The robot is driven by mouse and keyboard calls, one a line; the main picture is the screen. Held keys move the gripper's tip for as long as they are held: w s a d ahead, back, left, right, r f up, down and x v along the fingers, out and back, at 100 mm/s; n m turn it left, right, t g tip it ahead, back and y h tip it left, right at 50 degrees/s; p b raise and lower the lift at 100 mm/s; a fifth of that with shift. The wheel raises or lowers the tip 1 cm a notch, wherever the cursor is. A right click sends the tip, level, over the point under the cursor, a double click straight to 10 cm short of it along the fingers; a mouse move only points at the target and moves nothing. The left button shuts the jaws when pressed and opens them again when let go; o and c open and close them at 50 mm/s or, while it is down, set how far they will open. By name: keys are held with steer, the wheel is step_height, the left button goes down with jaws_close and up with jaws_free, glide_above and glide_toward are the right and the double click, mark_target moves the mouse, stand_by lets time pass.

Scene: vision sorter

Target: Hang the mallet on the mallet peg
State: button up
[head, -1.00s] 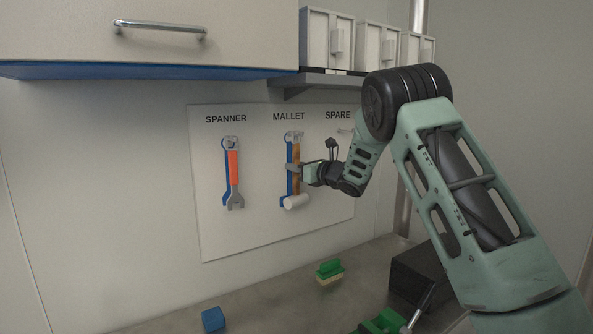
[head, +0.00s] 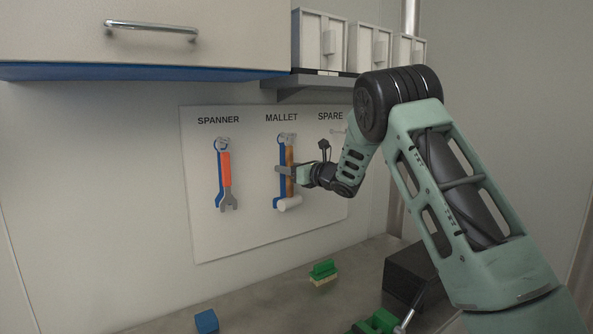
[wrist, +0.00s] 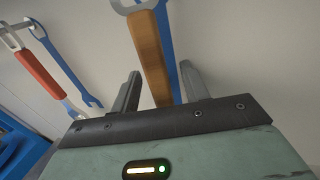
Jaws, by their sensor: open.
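The mallet (head: 289,204) has a wooden handle and a white head. It hangs head down under the MALLET label, in front of its blue outline on the board. Its top end is at the mallet peg (head: 287,138). My gripper (head: 283,169) is at the middle of the handle. In the wrist view my gripper (wrist: 160,88) is open, with one finger on each side of the wooden handle (wrist: 147,50) and gaps showing between. The mallet's head is hidden there by the gripper body.
A spanner (head: 225,170) with an orange handle hangs left of the mallet. The SPARE peg (head: 338,131) to the right looks empty. A shelf (head: 315,82) with white bins is above.

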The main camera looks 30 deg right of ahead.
steer(key=b+v, duration=0.7)
steer(key=v, duration=1)
steer(key=shift+s, duration=0.15)
steer(key=shift+d, duration=0.1)
steer(key=w+a+f+m+g+h, duration=0.1)
steer(key=w+a+f+m+h, duration=0.15)
steer(key=a+m, duration=0.8)
steer(key=s+a+f+m+g, duration=0.3)
steer(key=s+a+f+m, duration=0.25)
steer(key=a, duration=0.35)
steer(key=s+a+f+m+g, duration=0.4)
steer(key=s+a+f+m, duration=0.15)
steer(key=a, duration=0.25)
steer(key=s+a+f+m+g, duration=0.2)
steer(key=s+a+m+g, duration=0.1)
steer(key=s, duration=0.6)
steer(key=s+a+f+m+g+h, duration=0.1)
steer(key=s+a+f+m+g, duration=0.2)
steer(key=s, duration=0.6)
steer(key=s+a+f+m+g+h, duration=0.1)
steer(key=s+a+f+m+g, duration=0.1)
steer(key=s, duration=0.8)
steer(key=shift+a+f+m+g, duration=0.35)
steer(key=shift+a+m+g, duration=0.3)
steer(key=shift+m, duration=0.5)
